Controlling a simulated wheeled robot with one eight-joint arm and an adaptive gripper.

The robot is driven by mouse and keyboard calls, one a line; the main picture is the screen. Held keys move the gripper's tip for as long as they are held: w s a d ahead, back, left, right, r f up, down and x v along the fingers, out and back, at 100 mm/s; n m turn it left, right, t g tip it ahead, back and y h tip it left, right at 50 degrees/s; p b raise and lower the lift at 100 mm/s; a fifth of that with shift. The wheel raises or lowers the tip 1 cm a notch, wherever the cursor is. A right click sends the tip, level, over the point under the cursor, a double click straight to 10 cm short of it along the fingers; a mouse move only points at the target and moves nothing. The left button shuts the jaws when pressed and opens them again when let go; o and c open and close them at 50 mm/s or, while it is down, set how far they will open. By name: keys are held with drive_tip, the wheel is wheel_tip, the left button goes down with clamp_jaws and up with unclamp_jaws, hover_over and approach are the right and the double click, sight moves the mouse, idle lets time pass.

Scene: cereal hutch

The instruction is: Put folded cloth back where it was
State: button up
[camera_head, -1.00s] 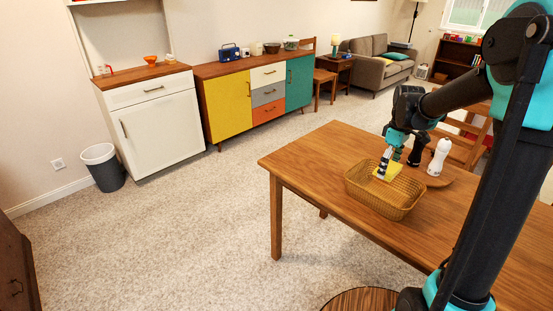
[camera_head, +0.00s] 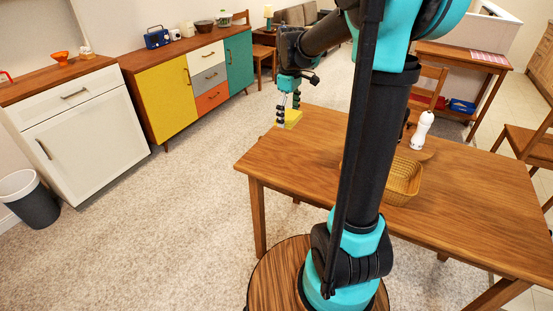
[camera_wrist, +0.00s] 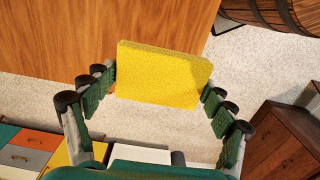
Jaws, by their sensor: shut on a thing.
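The folded cloth (camera_head: 293,118) is a flat yellow block. My gripper (camera_head: 288,107) is shut on it, with a finger on each side. In the head view the cloth shows at the far left corner of the wooden table (camera_head: 300,150). In the wrist view the cloth (camera_wrist: 160,75) sits between the fingertips of my gripper (camera_wrist: 160,82), with the table's edge and the carpet behind it. The wicker basket (camera_head: 402,192) stands on the table, partly hidden by my arm. The cloth is out of the basket.
A white mill (camera_head: 423,130) stands behind the basket. A white cabinet (camera_head: 88,135) and a colourful sideboard (camera_head: 166,100) line the wall, with a grey bin (camera_head: 32,200) at the left. Carpet (camera_head: 180,205) lies open between them and the table. Chairs stand at the right.

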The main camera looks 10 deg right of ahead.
sight(287, 163)
wheel_tip(287, 163, down, 19)
drive_tip(key=shift+r, duration=0.1)
idle(0.4)
drive_tip(key=shift+f, duration=0.2)
drive_tip(key=o, duration=1.2)
drive_tip(key=shift+r, duration=0.1)
wheel_tip(287, 163, up, 11)
drive_tip(key=s+d+f+m+t, duration=0.1)
drive_tip(key=s+f+m, duration=0.1)
drive_tip(key=s, duration=0.5)
drive_tip(key=s+d+f+m+t, duration=0.1)
drive_tip(key=s+m, duration=0.4)
drive_tip(key=s, duration=0.2)
drive_tip(key=s+d+f+m+t, duration=0.2)
drive_tip(key=s+m, duration=0.1)
drive_tip(key=s, duration=0.5)
drive_tip(key=shift+f+m, duration=0.35)
drive_tip(key=shift+m, duration=0.05)
